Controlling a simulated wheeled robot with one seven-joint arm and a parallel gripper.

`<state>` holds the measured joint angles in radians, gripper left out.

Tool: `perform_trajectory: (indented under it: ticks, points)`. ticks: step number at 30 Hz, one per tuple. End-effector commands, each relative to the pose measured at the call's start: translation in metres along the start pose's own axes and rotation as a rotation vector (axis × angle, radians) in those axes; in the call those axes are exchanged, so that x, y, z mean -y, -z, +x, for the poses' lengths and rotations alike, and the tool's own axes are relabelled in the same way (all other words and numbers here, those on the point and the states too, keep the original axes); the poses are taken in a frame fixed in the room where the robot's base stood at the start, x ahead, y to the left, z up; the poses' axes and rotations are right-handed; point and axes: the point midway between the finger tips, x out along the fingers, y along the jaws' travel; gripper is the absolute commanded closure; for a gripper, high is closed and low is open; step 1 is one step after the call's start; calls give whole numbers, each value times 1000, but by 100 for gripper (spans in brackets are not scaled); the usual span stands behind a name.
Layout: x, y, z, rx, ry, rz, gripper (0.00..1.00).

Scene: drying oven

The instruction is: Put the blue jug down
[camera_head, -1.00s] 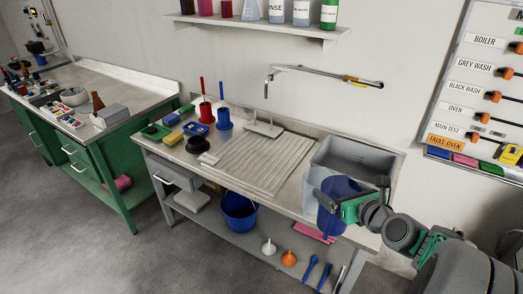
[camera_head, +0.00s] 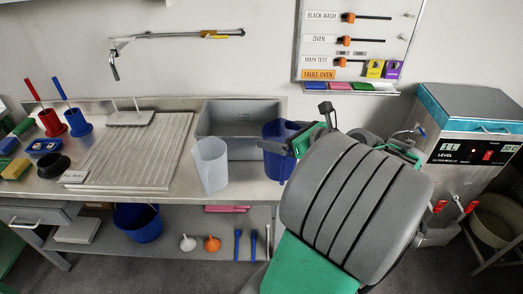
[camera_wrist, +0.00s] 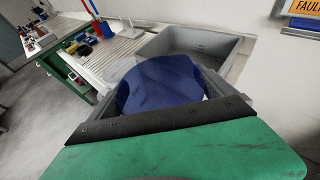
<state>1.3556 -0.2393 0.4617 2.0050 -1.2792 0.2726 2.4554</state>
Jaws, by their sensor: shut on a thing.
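The blue jug (camera_head: 280,160) is at the right end of the steel bench, just right of the grey sink basin (camera_head: 240,118). My gripper (camera_head: 298,132) is shut on its upper part, and my arm hides its right side. In the wrist view the blue jug (camera_wrist: 160,82) fills the space between the fingers of my gripper (camera_wrist: 155,98), with the sink basin (camera_wrist: 190,43) beyond. I cannot tell whether its base touches the bench (camera_head: 238,183).
A clear jug (camera_head: 210,166) stands on the bench left of the blue jug, in front of the basin. A ribbed drainboard (camera_head: 140,150) lies further left. A heated bath unit (camera_head: 470,130) stands to the right. A blue bucket (camera_head: 138,222) is on the lower shelf.

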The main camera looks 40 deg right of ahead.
Motion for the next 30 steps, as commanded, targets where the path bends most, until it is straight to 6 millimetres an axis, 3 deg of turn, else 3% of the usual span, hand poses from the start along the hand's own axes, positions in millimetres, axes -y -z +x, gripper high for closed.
perform_trajectory:
  ticks: [1,6,13,18,28,29,30]
  points:
    - [2,2,17,0,-9,-1,74]
    - [15,26,54,0,-3,1,74]
    - [22,40,78,-1,-2,2,74]
    - [22,66,87,0,0,2,74]
    - [22,68,87,0,1,1,74]
    - [23,68,87,0,1,0,4]
    - [23,68,87,0,1,0,1]
